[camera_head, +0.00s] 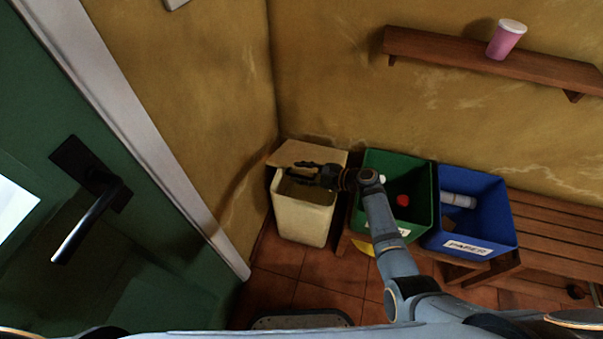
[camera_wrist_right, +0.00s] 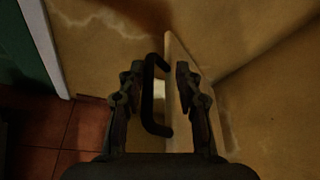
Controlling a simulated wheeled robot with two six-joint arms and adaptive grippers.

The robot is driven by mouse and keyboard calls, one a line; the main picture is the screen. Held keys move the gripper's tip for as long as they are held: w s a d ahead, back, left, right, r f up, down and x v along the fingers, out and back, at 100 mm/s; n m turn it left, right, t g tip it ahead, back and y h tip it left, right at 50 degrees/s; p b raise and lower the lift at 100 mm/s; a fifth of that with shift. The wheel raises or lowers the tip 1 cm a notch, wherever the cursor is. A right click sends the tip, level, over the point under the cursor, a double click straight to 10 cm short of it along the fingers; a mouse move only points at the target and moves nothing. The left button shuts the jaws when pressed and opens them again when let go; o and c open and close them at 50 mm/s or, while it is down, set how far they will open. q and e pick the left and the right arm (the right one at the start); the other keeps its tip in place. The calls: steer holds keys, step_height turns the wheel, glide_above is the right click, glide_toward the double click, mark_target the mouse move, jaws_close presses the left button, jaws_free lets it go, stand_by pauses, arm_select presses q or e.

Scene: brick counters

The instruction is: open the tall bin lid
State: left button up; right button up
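The tall bin (camera_head: 302,222) is cream-coloured and stands in the corner left of the green bin. Its lid (camera_head: 330,156) is raised at the back, and the dark opening shows below it. My right gripper (camera_head: 294,174) is over the opening, in front of the lid. In the wrist view the lid (camera_wrist_right: 175,98) shows nearly edge-on, with a black handle (camera_wrist_right: 148,95) on it. My right gripper (camera_wrist_right: 159,70) is open there, with the handle and lid edge between its spread fingers. My left gripper does not show.
A green door (camera_head: 60,215) is at left. A shelf (camera_head: 440,46) holds a pink cup (camera_head: 506,40).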

mark_target(314, 179)
steer(key=shift+r, duration=0.1)
steer(key=shift+s+d+r+p, duration=0.3)
steer(key=shift+d+p, duration=0.2)
steer(key=shift+p, duration=0.1)
steer(key=shift+p+v, duration=1.1)
steer(key=shift+v, duration=0.6)
steer(key=p+v, duration=0.3)
steer(key=v, duration=0.4)
steer(key=shift+p, duration=0.4)
steer(key=shift+s+d, duration=0.1)
steer(key=shift+d, duration=0.05)
